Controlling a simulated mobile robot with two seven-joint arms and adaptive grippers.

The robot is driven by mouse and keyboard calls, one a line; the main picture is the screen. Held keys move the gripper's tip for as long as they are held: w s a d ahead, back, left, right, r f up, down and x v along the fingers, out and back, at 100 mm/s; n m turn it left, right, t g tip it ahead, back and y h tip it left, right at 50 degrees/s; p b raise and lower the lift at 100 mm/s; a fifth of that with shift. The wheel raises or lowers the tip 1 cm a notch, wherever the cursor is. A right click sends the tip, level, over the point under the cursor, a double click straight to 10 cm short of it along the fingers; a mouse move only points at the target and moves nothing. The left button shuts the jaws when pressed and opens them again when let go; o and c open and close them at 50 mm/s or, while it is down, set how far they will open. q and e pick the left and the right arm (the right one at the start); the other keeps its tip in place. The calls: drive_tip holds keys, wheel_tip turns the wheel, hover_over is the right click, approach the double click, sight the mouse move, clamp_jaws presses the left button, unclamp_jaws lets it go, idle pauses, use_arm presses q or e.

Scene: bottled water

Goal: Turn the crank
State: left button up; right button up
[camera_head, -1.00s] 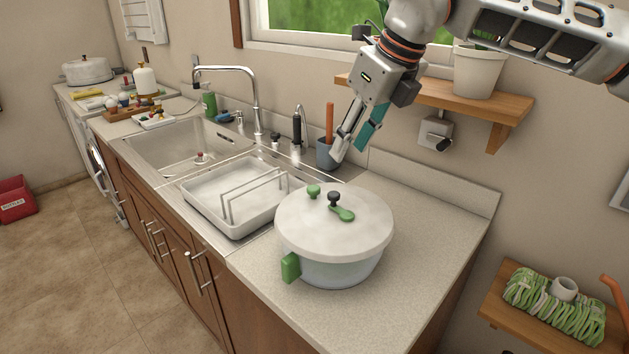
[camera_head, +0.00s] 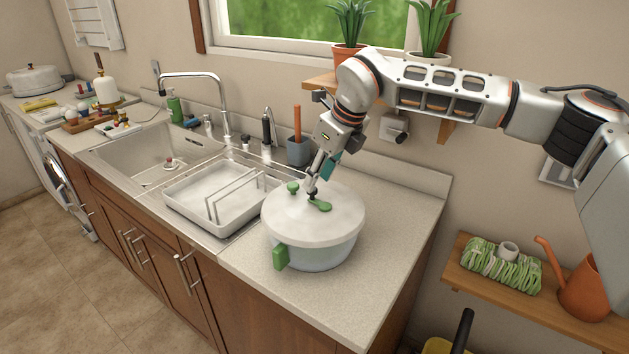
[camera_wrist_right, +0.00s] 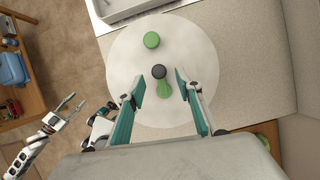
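The crank (camera_head: 320,206) is a short green lever on the white lid (camera_head: 340,220) of a round, pale-bodied pot. In the right wrist view the green crank (camera_wrist_right: 165,90) ends in a dark round knob (camera_wrist_right: 159,71). My right gripper (camera_head: 313,189) is over the lid at the knob and partly hides it in the head view. The right wrist view shows my right gripper (camera_wrist_right: 160,79) open, one finger on each side of the knob, with gaps visible. My left gripper (camera_wrist_right: 72,104) is at the lower left there, fingers apart and empty, away from the pot.
A second green knob (camera_head: 292,187) stands on the lid, and a green handle (camera_head: 280,258) is on the pot's side. A dish rack (camera_head: 190,207) sits left of the pot, with a grey cup (camera_head: 298,150) behind. The counter (camera_head: 395,210) right of the pot is clear.

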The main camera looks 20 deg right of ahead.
drive_tip(key=shift+x, duration=1)
use_arm(q)
drive_tip(key=shift+s+a+f, duration=0.35)
drive_tip(key=shift+s+f, duration=0.1)
use_arm(e)
drive_tip(key=shift+w+a+f, duration=0.1)
drive_tip(key=shift+f, duration=0.15)
clamp_jaws()
use_arm(q)
drive_tip(key=shift+r, duration=0.15)
drive_tip(key=shift+w+d, duration=0.1)
drive_tip(key=shift+d, duration=0.05)
